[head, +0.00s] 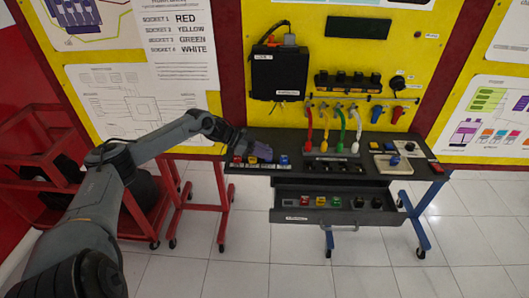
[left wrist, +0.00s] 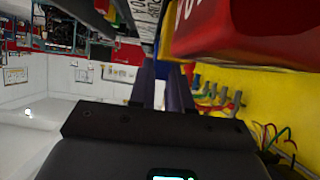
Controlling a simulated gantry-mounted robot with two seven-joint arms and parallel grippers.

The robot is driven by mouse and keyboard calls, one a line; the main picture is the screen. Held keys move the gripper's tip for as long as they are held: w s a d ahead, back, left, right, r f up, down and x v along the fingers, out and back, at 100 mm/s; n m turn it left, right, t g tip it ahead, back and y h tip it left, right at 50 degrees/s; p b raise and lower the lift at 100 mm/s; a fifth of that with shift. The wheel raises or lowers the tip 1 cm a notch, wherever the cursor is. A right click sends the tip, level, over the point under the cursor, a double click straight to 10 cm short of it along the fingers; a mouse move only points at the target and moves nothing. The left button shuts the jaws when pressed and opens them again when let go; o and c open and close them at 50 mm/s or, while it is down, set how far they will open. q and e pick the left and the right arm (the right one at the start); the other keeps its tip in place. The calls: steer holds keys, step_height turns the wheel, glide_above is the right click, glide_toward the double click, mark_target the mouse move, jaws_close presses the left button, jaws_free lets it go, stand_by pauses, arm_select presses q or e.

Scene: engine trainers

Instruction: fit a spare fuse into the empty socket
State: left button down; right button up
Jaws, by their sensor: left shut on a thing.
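My left gripper (head: 262,152) is at the left end of the dark bench, low over a rack (head: 262,166) of coloured fuses. A red fuse (head: 237,160), a yellow fuse (head: 252,160) and a blue fuse (head: 283,159) show around it. A large red block (left wrist: 255,30) fills the upper right there. Red, yellow, green and white leads hang at the socket block (head: 332,156); which socket is empty cannot be told.
An open drawer (head: 330,216) below the bench holds red, yellow, green and black pieces. A board with a blue knob (head: 395,160) stands at the bench's right. A black box (head: 279,74) hangs on the yellow panel. Red stands are at the left.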

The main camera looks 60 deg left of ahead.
arm_select(q)
steer(key=shift+f+b, duration=0.5)
steer(key=shift+f, duration=0.3)
stand_by(0.4)
steer(key=c, duration=1.3)
jaws_free()
steer(key=r+p, duration=0.1)
steer(key=p, duration=0.1)
steer(key=s+a+p, duration=0.1)
steer(key=shift+s+r+p, duration=0.2)
steer(key=shift+r+p, duration=0.15)
steer(key=shift+p, duration=0.05)
steer(key=p+v, duration=0.2)
steer(key=p, duration=0.1)
steer(key=shift+r, duration=0.2)
steer(key=shift+s+a+r+p, duration=0.1)
steer(key=shift+s+p, duration=0.1)
steer(key=shift+p, duration=0.15)
